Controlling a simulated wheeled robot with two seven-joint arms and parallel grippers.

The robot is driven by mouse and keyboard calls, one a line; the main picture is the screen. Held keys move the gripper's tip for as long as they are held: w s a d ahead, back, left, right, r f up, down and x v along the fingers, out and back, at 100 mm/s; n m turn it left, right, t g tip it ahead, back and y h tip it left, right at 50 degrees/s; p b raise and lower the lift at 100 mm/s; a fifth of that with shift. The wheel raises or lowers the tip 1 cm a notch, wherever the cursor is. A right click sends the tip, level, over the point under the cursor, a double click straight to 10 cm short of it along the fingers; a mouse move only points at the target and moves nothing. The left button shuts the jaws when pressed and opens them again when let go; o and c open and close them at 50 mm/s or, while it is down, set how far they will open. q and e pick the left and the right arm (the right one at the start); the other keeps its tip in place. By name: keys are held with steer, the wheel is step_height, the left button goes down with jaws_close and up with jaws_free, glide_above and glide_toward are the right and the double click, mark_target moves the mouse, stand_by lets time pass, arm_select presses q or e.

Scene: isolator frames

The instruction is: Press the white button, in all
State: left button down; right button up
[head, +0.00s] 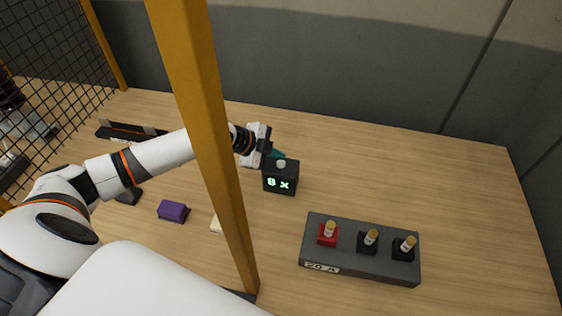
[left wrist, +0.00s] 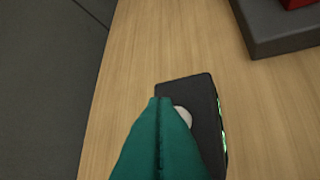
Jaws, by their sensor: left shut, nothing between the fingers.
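A small black box (head: 280,183) stands on the wooden table and shows "8 x" in green on its front. The white button (head: 281,164) is on its top. In the left wrist view the box (left wrist: 205,92) and part of the button (left wrist: 184,115) show beside my fingers. My left gripper (head: 278,153) is shut and empty, its teal fingers at the far side of the button. In the left wrist view the shut fingertips (left wrist: 160,101) overlap the box top next to the button. I cannot tell whether they touch it. My right gripper is not in view.
A yellow post (head: 205,130) stands in front of my left arm. A grey block (head: 350,262) marked "20 A" with red and black switches stands at right. A purple block (head: 173,211) and a partly hidden cream block (head: 216,225) lie at left.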

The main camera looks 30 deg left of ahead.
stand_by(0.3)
arm_select(q)
steer(key=shift+f+b, duration=0.4)
steer(key=shift+f, duration=0.05)
steer(key=shift+f+b, duration=0.4)
steer(key=shift+f, duration=0.15)
stand_by(0.6)
steer(key=shift+r, duration=0.15)
steer(key=shift+r+p, duration=0.7)
steer(key=shift+r, duration=0.15)
step_height(320, 180, up, 5)
steer(key=p, duration=0.4)
stand_by(0.9)
